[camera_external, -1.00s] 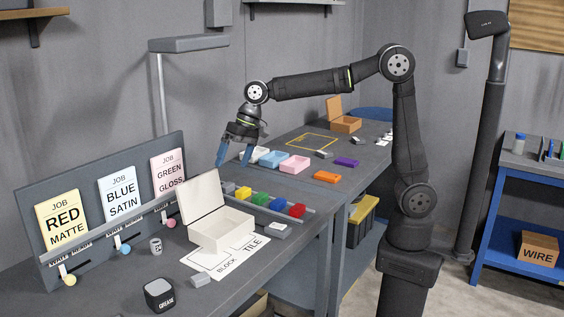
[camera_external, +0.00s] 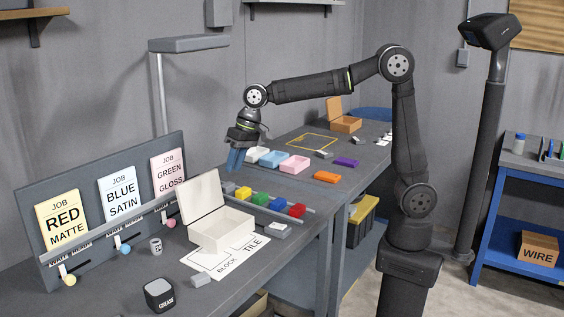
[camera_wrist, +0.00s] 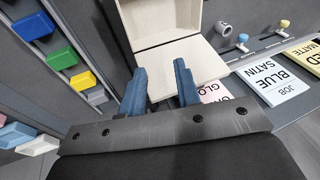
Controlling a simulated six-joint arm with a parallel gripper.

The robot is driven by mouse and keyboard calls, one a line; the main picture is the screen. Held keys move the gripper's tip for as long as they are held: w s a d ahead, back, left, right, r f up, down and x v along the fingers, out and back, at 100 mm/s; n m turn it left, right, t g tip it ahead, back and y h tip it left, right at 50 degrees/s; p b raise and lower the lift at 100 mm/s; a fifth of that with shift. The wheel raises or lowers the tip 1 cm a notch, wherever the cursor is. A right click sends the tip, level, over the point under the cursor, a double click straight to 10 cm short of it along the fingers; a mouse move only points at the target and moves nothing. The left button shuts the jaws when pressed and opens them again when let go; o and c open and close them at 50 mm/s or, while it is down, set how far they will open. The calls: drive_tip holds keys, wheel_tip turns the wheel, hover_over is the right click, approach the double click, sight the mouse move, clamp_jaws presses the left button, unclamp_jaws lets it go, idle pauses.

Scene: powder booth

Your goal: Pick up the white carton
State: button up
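The white carton (camera_external: 222,234) stands on the bench with its lid (camera_external: 199,199) raised at the back left. Its near corner is on or against a white sheet marked BLOCK and TILE (camera_external: 247,250). The carton's lid also shows in the wrist view (camera_wrist: 199,58), with the body (camera_wrist: 160,18) beyond it. My gripper (camera_external: 234,172) hangs fingers-down above the bench, behind and right of the lid, apart from the carton. In the wrist view its two blue fingers (camera_wrist: 160,68) are spread with nothing between them, and they overlap the lid in the picture.
A rail of coloured blocks (camera_external: 264,200) lies right of the carton. A job-card board (camera_external: 122,215) stands left, with a small cup (camera_external: 155,246) before it. A dark GREASE cube (camera_external: 159,295) and grey block (camera_external: 200,281) lie in front. Coloured trays (camera_external: 294,165) stand farther back.

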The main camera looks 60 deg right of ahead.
drive_tip(key=s+a+f+n+h, duration=0.2)
drive_tip(key=s+f+n+h, duration=0.25)
drive_tip(key=f+n, duration=0.3)
drive_tip(key=n+t, duration=1.1)
drive_tip(key=n, duration=1.6)
approach(204, 235)
drive_tip(key=shift+n+y, duration=0.25)
drive_tip(key=shift+y, duration=0.1)
drive_tip(key=w, duration=0.1)
drive_tip(key=w+f, duration=0.1)
drive_tip(key=w+d, duration=0.1)
drive_tip(key=shift+w+d+f, duration=0.1)
drive_tip(key=shift+w+f, duration=0.25)
drive_tip(key=shift+x, duration=2.85)
clamp_jaws()
